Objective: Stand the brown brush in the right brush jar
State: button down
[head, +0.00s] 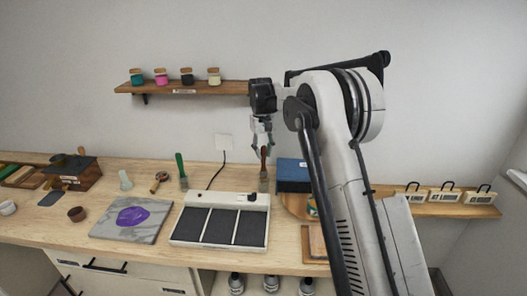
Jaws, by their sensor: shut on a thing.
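My gripper (262,151) points down above the back of the workbench, in the middle of the head view. It is shut on the brown brush (264,160), which hangs upright between the fingers. Directly below is a small grey jar (264,185), the right one of two, behind the white panel unit. The brush's lower end meets the jar's top in the picture; I cannot tell whether it is inside or just above. A green-handled brush (180,165) stands upright in the left grey jar (184,184).
A white unit with dark panels (220,222) lies in front of the right jar. A blue box (293,175) stands close to its right. A grey slab with purple paint (131,219) lies left. A shelf with small jars (180,89) hangs above.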

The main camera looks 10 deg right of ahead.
jog(key=shift+f, duration=0.25)
jog(key=c, duration=1.5)
grip_release()
jog(key=r, duration=0.8)
jog(key=w+r, duration=0.1)
jog(key=r, duration=0.3)
jog(key=shift+w+a, duration=0.1)
